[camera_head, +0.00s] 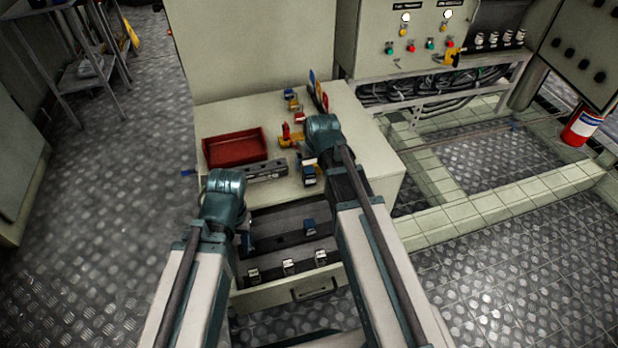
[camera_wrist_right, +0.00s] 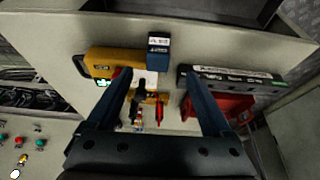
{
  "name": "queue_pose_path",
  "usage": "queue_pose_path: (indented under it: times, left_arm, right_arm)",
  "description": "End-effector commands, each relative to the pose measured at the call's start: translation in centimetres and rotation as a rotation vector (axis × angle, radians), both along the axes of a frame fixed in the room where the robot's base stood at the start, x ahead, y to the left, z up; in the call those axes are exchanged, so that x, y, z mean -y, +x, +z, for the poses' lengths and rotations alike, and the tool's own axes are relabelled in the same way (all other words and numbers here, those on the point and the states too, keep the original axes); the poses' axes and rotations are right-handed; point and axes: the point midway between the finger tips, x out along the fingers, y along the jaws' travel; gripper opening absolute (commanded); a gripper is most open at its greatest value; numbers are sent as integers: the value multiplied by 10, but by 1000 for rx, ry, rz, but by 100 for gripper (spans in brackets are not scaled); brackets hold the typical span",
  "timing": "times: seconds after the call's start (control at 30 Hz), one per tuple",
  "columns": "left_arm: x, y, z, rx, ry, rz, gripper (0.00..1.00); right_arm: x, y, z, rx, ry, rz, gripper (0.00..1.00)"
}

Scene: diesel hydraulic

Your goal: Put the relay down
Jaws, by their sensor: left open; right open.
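A blue relay with a white label (camera_wrist_right: 158,44) stands on the bench top in the right wrist view, just beyond my fingertips and apart from them. In the head view it seems to be the blue and white block (camera_head: 308,166) beside my right wrist. My right gripper (camera_wrist_right: 158,78) is open, its fingers spread with nothing held between them. My left gripper (camera_head: 247,226) is low over the open drawer (camera_head: 262,296); its fingers are mostly hidden by its wrist. A blue relay (camera_head: 309,227) and several black ones (camera_head: 288,266) sit in the drawer.
A grey rail-like bar (camera_head: 264,170) and a red tray (camera_head: 235,147) lie on the bench (camera_head: 230,112) to the left. A yellow meter (camera_wrist_right: 103,62) lies beside the relay. Small coloured parts (camera_head: 291,100) stand farther back. A control panel (camera_head: 415,35) is behind.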

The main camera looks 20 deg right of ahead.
Motion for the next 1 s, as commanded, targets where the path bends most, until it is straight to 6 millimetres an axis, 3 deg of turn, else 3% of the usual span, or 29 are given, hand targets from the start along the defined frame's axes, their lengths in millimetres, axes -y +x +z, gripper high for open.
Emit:
queue_pose_path:
  times: [0.03, 0.4, 0.77, 1.0]
  left_arm:
    - [0, 0, -12, 0, 0, 0, 50]
    - [-1, 1, -63, 3, 6, -2, 50]
    - [-2, 1, -70, 4, 9, -4, 50]
    - [-2, 1, -94, 4, 11, -5, 50]
  right_arm:
    - [0, 4, -13, 0, 0, 0, 85]
    - [-1, 25, -63, -1, 0, 0, 85]
    - [-1, 28, -70, -1, 0, 0, 85]
    - [2, 36, -95, -1, 0, 0, 85]
